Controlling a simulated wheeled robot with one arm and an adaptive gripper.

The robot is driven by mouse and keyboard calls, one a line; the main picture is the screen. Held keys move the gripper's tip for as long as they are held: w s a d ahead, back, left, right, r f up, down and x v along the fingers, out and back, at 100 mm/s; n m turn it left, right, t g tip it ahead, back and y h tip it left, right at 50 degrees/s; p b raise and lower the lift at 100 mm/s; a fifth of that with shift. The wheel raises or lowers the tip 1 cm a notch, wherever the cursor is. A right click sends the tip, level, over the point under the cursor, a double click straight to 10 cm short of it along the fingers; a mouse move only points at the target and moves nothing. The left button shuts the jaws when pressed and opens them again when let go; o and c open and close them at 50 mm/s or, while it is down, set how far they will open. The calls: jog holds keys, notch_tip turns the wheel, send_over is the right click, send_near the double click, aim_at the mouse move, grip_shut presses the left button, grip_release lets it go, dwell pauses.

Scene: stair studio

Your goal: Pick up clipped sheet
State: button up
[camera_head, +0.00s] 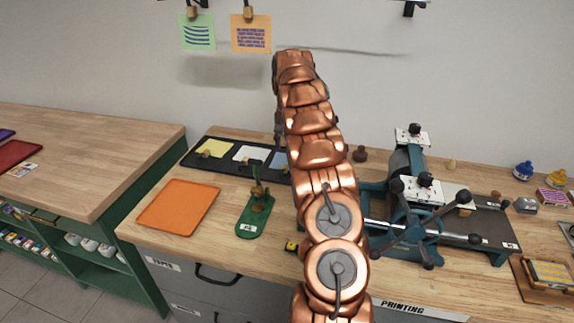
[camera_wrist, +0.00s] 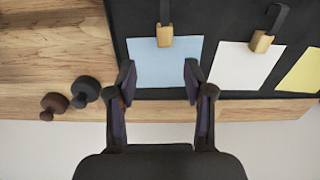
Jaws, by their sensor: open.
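A light blue sheet (camera_wrist: 165,65) with a brass clip (camera_wrist: 165,36) at one edge lies on a black tray (camera_wrist: 225,22). A white sheet (camera_wrist: 245,66) and a yellow sheet (camera_wrist: 303,72), the white one with a clip, lie beside it. In the head view the yellow sheet (camera_head: 214,148), white sheet (camera_head: 250,153) and part of the blue sheet (camera_head: 280,161) show on the tray. My gripper (camera_wrist: 160,80) is open and empty, its fingers over either side of the blue sheet's near end; the height gap is unclear. My arm hides the gripper in the head view.
Two dark knobbed objects (camera_wrist: 70,98) stand beside the tray. An orange tray (camera_head: 179,206), a green stand (camera_head: 254,217) and a printing press (camera_head: 425,195) are on the bench. Green (camera_head: 197,33) and orange (camera_head: 251,34) clipped sheets hang on the wall.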

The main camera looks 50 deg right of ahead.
aim_at(285, 166)
jog(key=shift+w+a+f+p, duration=0.15)
jog(key=shift+f+p, duration=0.55)
jog(key=shift+f, duration=1.2)
jog(key=shift+w+a+f+p, duration=0.2)
jog(key=shift+f+p, duration=0.45)
jog(key=shift+f, duration=1.2)
jog(key=shift+s+a, duration=0.1)
jog(key=shift+s, duration=0.05)
jog(key=shift+c, duration=0.2)
jog(key=c, duration=0.8)
